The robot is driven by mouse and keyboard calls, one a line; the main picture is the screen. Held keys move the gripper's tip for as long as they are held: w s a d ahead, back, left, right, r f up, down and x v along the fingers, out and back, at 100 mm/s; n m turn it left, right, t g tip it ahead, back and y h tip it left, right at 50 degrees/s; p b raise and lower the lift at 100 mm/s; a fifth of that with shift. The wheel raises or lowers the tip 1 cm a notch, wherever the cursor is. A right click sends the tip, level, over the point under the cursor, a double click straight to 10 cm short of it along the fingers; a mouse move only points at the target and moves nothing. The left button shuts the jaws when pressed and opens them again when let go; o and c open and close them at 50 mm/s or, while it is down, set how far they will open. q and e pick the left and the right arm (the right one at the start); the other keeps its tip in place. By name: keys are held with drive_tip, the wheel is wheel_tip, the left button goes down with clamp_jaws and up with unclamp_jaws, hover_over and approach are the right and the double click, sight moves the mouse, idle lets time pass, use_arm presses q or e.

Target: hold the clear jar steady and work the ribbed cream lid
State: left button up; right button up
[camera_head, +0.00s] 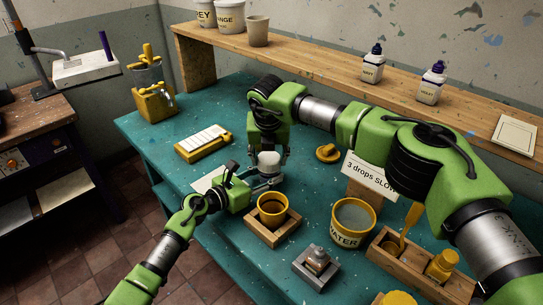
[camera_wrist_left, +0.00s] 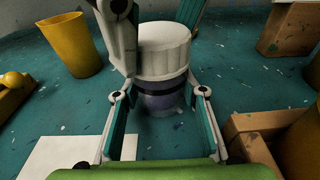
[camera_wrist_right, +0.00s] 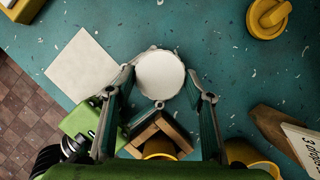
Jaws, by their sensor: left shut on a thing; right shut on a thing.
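The clear jar (camera_wrist_left: 163,98), with something bluish-purple inside, stands upright on the teal table; it is mostly hidden by my grippers in the head view. The ribbed cream lid (camera_wrist_left: 165,50) sits on top of the jar and shows from above as a pale disc in the right wrist view (camera_wrist_right: 160,75). My left gripper (camera_head: 268,179) comes in low from the side and is shut on the jar, one finger on each side. My right gripper (camera_head: 268,151) reaches down from above and is shut on the lid, its fingers on either side of the rim.
A yellow cup in a wooden box (camera_head: 250,227) and a WATER tub (camera_head: 343,240) stand just in front. A sign reading "3 drops SLOW" (camera_head: 371,174) and a yellow knobbed piece (camera_head: 327,153) are to the right. A white sheet (camera_wrist_right: 80,66) lies beside the jar.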

sight(269, 159)
use_arm(q)
drive_tip(key=shift+d+f, duration=0.1)
drive_tip(key=shift+d, duration=0.1)
use_arm(e)
drive_tip(key=shift+d+n+y, duration=0.15)
drive_tip(key=shift+n+y, duration=0.25)
drive_tip(key=shift+n, duration=0.8)
use_arm(q)
drive_tip(key=shift+a, duration=0.1)
use_arm(e)
drive_tip(key=shift+w+r, duration=0.1)
drive_tip(key=shift+r, duration=3.1)
wheel_tip(269, 159, up, 5)
drive_tip(key=shift+f, duration=0.1)
use_arm(q)
drive_tip(key=o, duration=1.6)
drive_tip(key=shift+c, duration=0.2)
use_arm(e)
drive_tip(key=w+d+r, duration=0.2)
drive_tip(key=d+r, duration=0.3)
drive_tip(key=r, duration=0.1)
drive_tip(key=shift+w+d, duration=0.15)
drive_tip(key=shift+w, duration=0.2)
